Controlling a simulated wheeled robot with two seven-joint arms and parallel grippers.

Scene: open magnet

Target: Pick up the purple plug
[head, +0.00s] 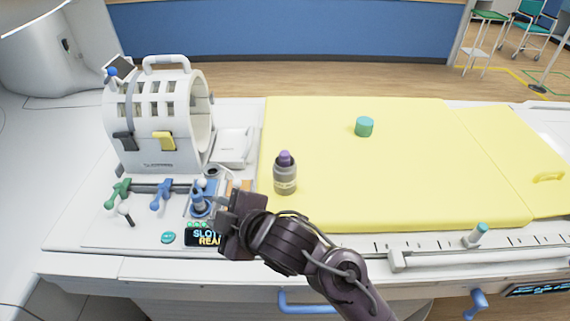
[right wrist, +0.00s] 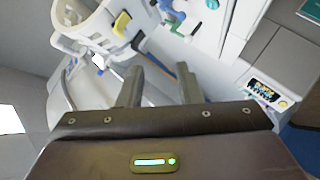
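A purple plug (head: 285,158) shows as the rounded top of a grey bottle-like container (head: 286,180), which stands upright at the left edge of the yellow mat. My right gripper (head: 218,206) is left of the container and lower in the head view, over the white panel beside a blue lever-like piece (head: 199,201). In the right wrist view, its two fingers (right wrist: 158,78) are apart, with nothing clearly held between them. The plug cannot be made out in the right wrist view. My left gripper does not show.
A white head coil (head: 155,120) stands at the left. Green (head: 118,192) and blue (head: 161,194) levers stand in front of it. The yellow mat (head: 400,170) is mostly clear, with a teal cylinder (head: 364,127) towards its back.

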